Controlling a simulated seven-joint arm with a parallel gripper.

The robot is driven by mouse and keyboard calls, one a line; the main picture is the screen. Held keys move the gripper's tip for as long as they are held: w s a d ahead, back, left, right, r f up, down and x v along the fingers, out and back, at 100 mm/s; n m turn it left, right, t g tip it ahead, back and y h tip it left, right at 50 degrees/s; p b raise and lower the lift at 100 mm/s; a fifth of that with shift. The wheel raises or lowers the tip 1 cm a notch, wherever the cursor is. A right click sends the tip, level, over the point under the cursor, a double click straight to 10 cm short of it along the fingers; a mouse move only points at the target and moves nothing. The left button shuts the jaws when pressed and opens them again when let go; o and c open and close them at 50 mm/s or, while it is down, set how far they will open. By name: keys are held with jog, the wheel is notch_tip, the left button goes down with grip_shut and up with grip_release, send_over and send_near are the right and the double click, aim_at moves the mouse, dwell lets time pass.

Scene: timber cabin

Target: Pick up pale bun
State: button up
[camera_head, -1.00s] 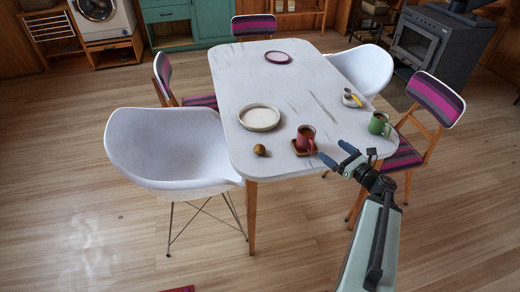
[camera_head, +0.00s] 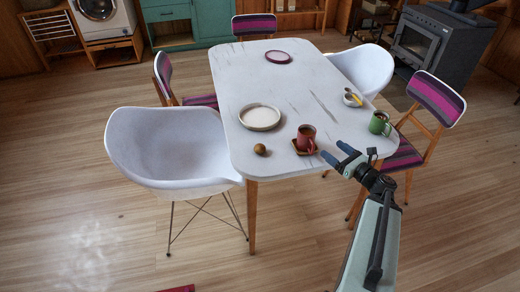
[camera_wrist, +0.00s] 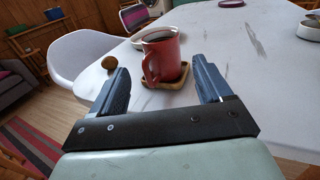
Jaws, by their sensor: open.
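A small round brown bun-like thing (camera_head: 260,149) sits on the white table near its front left corner; it also shows in the wrist view (camera_wrist: 109,62), left of my gripper. It looks brown rather than pale, and no clearly pale bun shows. My gripper (camera_head: 333,154) is open and empty at the table's front edge, to the right of the brown thing. In the wrist view, the fingers (camera_wrist: 162,84) stand apart, with a red mug (camera_wrist: 163,55) beyond and between them.
The red mug (camera_head: 306,138) stands on a small wooden coaster (camera_head: 298,150) between the brown thing and my gripper. A cream plate (camera_head: 260,117) lies behind the brown thing. A green mug (camera_head: 379,123) and a small bowl (camera_head: 351,99) stand to the right. The table's middle is clear.

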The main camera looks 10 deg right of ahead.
jog(key=w+a+r+n+g+y, duration=0.2)
jog(key=w+a+r+n+g, duration=0.25)
jog(key=a, duration=0.85)
jog(key=w+a+r+n+g+y, duration=0.1)
jog(key=w+a+r+n+g, duration=0.35)
jog(key=a, duration=0.85)
jog(key=w+a+r+n+g+y, duration=0.25)
jog(key=w+a+r+n, duration=0.4)
jog(key=a, duration=0.65)
jog(key=g+h, duration=0.5)
jog(key=h, duration=0.8)
send_over(261, 145)
notch_tip(261, 145, down, 7)
jog(key=shift+n+y, duration=0.25)
jog(key=shift+n, duration=0.1)
notch_tip(261, 145, down, 8)
jog(key=shift+a+f, duration=0.1)
jog(key=shift+f, duration=0.1)
jog(key=shift+d+f, duration=0.2)
jog(key=shift+f, duration=2.35)
